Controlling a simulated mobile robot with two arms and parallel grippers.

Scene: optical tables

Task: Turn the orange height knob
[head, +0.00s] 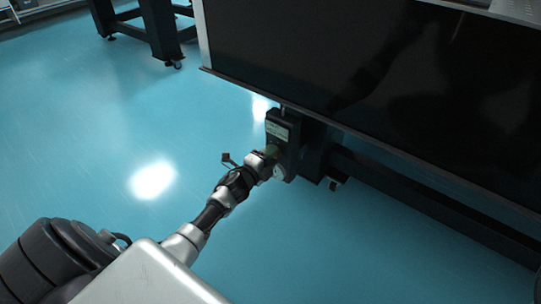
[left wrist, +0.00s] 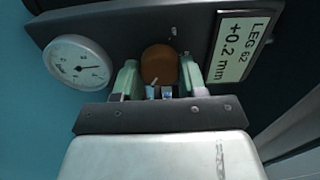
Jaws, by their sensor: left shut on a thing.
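The orange height knob (left wrist: 159,66) shows in the left wrist view on a dark panel, between a round dial gauge and a display. My left gripper (left wrist: 159,84) has its two green-tipped fingers on either side of the knob and is shut on it. In the head view my left gripper (head: 268,155) reaches the dark control box (head: 283,133) on the table leg. The knob itself is mostly hidden there by the gripper. My right gripper is not in view.
The white dial gauge (left wrist: 78,62) sits left of the knob. The big black optical table (head: 400,70) hangs over the box, with a low dark beam (head: 430,205) beneath. The blue floor (head: 100,130) at left is clear.

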